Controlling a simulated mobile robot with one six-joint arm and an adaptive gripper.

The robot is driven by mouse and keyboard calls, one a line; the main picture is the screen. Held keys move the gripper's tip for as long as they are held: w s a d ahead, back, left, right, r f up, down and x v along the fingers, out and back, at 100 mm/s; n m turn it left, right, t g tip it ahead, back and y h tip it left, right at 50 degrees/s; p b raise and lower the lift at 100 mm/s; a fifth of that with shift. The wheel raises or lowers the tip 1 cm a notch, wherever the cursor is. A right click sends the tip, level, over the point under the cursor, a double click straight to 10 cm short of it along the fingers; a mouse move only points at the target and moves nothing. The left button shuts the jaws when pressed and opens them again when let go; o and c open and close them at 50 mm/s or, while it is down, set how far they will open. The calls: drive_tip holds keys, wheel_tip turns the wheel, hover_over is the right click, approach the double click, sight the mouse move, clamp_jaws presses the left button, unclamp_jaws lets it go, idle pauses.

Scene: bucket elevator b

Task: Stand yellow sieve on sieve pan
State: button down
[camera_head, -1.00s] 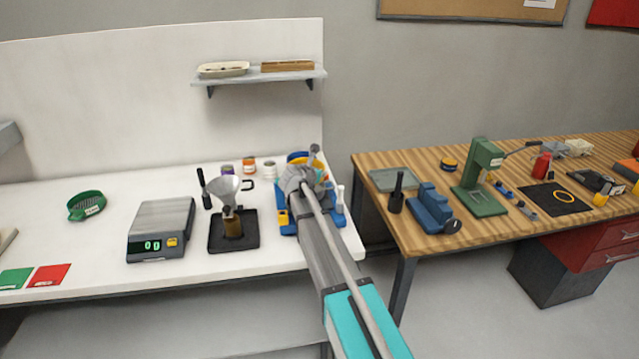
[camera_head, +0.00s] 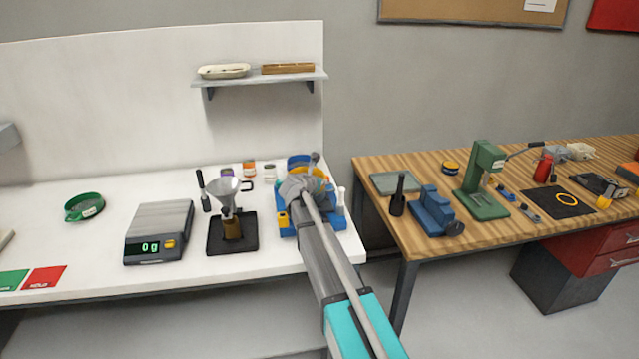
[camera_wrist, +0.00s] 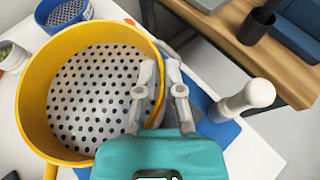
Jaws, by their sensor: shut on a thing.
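The yellow sieve (camera_wrist: 28,110) fills the left of the wrist view, its perforated floor seen from above. My gripper (camera_wrist: 160,75) is shut on the right side of its wall, one finger inside and one outside. In the head view my gripper (camera_head: 306,178) is over the blue stand at the right of the white bench, with part of the yellow sieve (camera_head: 318,170) showing behind it. A blue sieve (camera_wrist: 42,12) with a perforated floor is beyond the yellow one. I cannot make out the sieve pan; the space under the yellow sieve is hidden.
The blue stand (camera_head: 284,222) has a white-topped post (camera_wrist: 258,94) close right of my gripper. A funnel stand (camera_head: 228,195), a scale (camera_head: 158,232) and a green sieve (camera_head: 84,207) are to the left. The wooden bench (camera_head: 440,238) is to the right.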

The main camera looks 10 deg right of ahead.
drive_tip(key=shift+f, duration=0.3)
drive_tip(key=c, duration=0.8)
unclamp_jaws()
drive_tip(key=shift+r, duration=0.25)
drive_tip(key=shift+r+p, duration=0.45)
drive_tip(key=shift+s+a+r, duration=0.1)
drive_tip(key=shift+s+r, duration=0.1)
drive_tip(key=p+v, duration=0.4)
drive_tip(key=v, duration=0.7)
drive_tip(key=shift+s+a+p, duration=0.2)
drive_tip(key=shift+p, duration=0.1)
